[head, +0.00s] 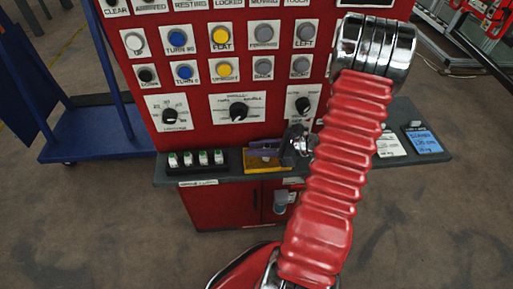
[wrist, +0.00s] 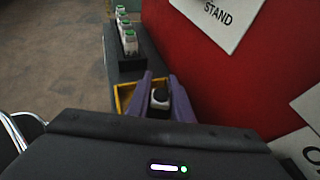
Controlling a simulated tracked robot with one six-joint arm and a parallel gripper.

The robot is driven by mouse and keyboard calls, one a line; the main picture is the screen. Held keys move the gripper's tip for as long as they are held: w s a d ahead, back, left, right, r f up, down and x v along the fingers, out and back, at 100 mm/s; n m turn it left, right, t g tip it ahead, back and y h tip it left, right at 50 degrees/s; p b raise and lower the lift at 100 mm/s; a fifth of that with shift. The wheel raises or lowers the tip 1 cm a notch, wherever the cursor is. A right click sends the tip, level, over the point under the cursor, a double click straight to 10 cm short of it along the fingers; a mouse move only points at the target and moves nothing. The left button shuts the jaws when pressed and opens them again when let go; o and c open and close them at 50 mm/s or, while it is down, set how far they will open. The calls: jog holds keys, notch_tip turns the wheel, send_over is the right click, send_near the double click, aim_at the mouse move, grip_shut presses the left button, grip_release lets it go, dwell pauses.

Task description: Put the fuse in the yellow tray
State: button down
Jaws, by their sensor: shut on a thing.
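The yellow tray (head: 262,164) sits on the grey shelf in front of the red panel. In the wrist view its yellow rim (wrist: 121,98) shows to the left of and behind my fingers. My gripper (head: 266,151) is over the tray, its purple fingers pointing left in the head view. In the wrist view my gripper (wrist: 161,97) is shut on a fuse (wrist: 160,104) with a dark end and pale body. The fuse lies over the tray in this view; I cannot tell whether it touches the tray floor. The held fuse is not clear in the head view.
A dark rack (head: 197,170) with several white, green-topped fuses stands left of the tray. The red panel (wrist: 229,75) rises close beside my fingers. A blue card (head: 423,142) lies on the shelf's right end. A blue cart (head: 100,132) stands at left.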

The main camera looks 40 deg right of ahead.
jog(key=c, duration=1.6)
grip_release()
jog(key=shift+o, duration=0.2)
jog(key=v, duration=1.2)
